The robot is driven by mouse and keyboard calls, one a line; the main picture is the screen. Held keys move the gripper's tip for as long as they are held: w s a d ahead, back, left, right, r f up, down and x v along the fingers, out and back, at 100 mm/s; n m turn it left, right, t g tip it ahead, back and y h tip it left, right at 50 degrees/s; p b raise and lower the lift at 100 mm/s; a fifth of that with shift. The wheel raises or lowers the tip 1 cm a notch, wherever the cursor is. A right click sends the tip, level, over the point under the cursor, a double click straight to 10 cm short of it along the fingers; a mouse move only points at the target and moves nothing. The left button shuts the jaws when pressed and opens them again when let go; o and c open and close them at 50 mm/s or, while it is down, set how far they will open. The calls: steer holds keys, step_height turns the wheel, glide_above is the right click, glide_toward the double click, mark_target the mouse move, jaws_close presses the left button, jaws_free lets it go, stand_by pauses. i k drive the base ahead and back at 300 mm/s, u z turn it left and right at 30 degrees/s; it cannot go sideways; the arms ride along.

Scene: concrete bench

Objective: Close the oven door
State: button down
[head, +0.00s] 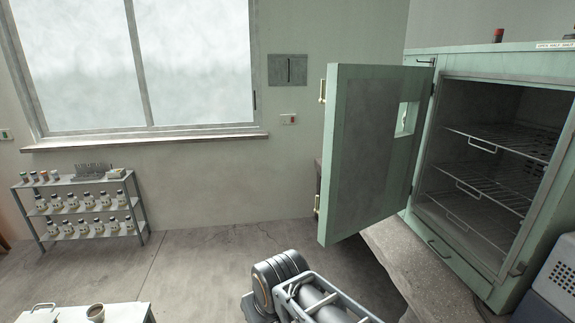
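The oven (424,115) is a pale green cabinet on a concrete bench at the right of the head view. Its door (365,150) stands wide open, hinged at the left side of the opening and swung out to the left. The door has a small window and metal latch parts on its free left edge. The oven's inside shows several empty wire racks (490,195). Part of my arm shows at the bottom centre, below the door and apart from it in the picture. My gripper is not visible.
The concrete bench (400,255) runs under the oven. A blue-grey box (557,275) stands at the lower right. A shelf with bottles (85,212) stands by the left wall. A white table (120,312) with a cup is at the lower left. The floor between is clear.

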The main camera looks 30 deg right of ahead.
mark_target(368, 168)
steer(key=z, duration=0.1)
steer(key=i, duration=1.4)
steer(key=z, duration=0.45)
